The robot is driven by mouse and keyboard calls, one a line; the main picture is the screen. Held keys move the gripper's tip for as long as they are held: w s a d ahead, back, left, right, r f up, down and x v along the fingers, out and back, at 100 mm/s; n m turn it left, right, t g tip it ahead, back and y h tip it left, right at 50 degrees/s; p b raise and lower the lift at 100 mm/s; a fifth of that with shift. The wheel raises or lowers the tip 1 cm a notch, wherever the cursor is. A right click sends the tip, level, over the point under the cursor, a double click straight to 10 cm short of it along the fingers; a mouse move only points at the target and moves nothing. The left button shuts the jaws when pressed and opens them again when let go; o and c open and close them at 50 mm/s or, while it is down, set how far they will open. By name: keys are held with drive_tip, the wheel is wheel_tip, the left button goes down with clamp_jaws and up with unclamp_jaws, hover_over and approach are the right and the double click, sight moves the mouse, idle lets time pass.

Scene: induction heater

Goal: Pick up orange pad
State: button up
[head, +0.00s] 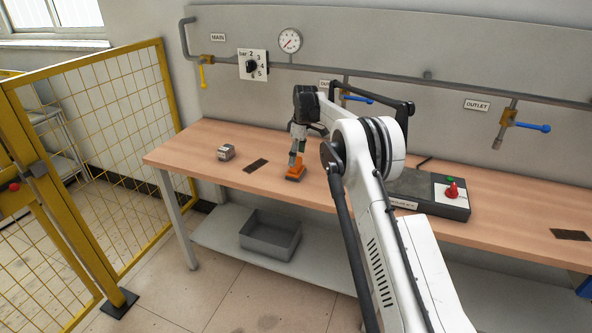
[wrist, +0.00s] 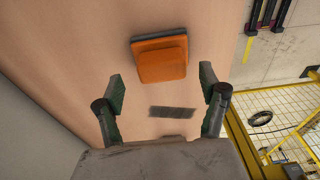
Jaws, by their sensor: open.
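The orange pad (head: 295,173) sits on the wooden workbench, left of the middle in the head view. It has an orange block top on a dark base. In the wrist view the orange pad (wrist: 161,60) is at the upper middle, beyond my fingertips. My gripper (head: 297,155) is just above and behind the pad in the head view. In the wrist view my gripper (wrist: 162,80) is open, with one green-and-black finger on each side and nothing between them. The pad looks clear of both fingers; the exact height gap is hard to tell.
The workbench (head: 215,140) also bears a small metal block (head: 226,153), a dark flat plate (head: 256,165) and a control box (head: 443,196) with a red knob. A grey bin (head: 270,235) stands on the lower shelf. A yellow mesh fence (head: 110,120) is at left; pipes run behind.

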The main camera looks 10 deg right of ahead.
sight(294, 174)
drive_tip(key=f, duration=0.3)
drive_tip(key=shift+a+f, duration=0.1)
drive_tip(key=shift+a, duration=0.15)
drive_tip(key=c, duration=1.3)
